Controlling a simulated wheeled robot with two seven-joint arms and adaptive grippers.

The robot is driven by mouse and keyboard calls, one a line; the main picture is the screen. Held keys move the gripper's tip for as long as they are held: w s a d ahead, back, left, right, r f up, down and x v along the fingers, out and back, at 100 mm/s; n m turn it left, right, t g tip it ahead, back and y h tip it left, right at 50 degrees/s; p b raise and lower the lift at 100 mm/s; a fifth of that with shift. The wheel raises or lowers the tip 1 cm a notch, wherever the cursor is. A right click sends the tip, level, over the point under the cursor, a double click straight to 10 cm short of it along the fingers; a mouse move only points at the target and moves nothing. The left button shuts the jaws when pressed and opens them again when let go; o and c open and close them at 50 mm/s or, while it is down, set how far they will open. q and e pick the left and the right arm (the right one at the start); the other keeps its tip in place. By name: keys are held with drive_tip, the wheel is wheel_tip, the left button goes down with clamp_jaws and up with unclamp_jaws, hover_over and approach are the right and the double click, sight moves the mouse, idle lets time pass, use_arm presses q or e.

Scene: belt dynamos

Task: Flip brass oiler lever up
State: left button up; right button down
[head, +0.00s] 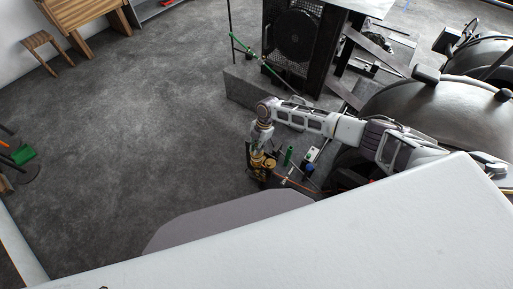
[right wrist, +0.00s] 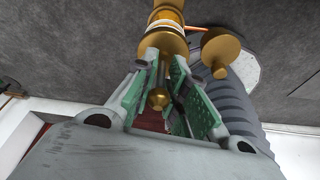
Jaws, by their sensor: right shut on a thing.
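The brass oiler (head: 263,167) stands low beside the dark machinery in the head view, under the end of my right arm. In the right wrist view the oiler (right wrist: 165,40) fills the top middle as a brass cylinder with a pale band. A small brass lever with a rounded knob (right wrist: 158,98) sits between the green finger pads. My right gripper (right wrist: 163,68) is shut on this lever. In the head view the right gripper (head: 258,152) is small, and its fingers are hard to make out against the brass. Whether the lever points up or down I cannot tell. My left gripper is out of view.
A brass disc-shaped knob (right wrist: 221,48) and a grey ribbed cylinder (right wrist: 235,100) stand close to the right of the gripper. A green bottle-like thing (head: 288,155) stands near the oiler. A large dark rounded machine (head: 440,105) fills the right.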

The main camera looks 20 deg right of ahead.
drive_tip(key=c, duration=1.6)
unclamp_jaws()
drive_tip(key=shift+r, duration=0.1)
drive_tip(key=shift+r, duration=0.1)
drive_tip(key=v, duration=1.1)
drive_tip(key=shift+d+r, duration=0.15)
drive_tip(key=shift+r, duration=0.2)
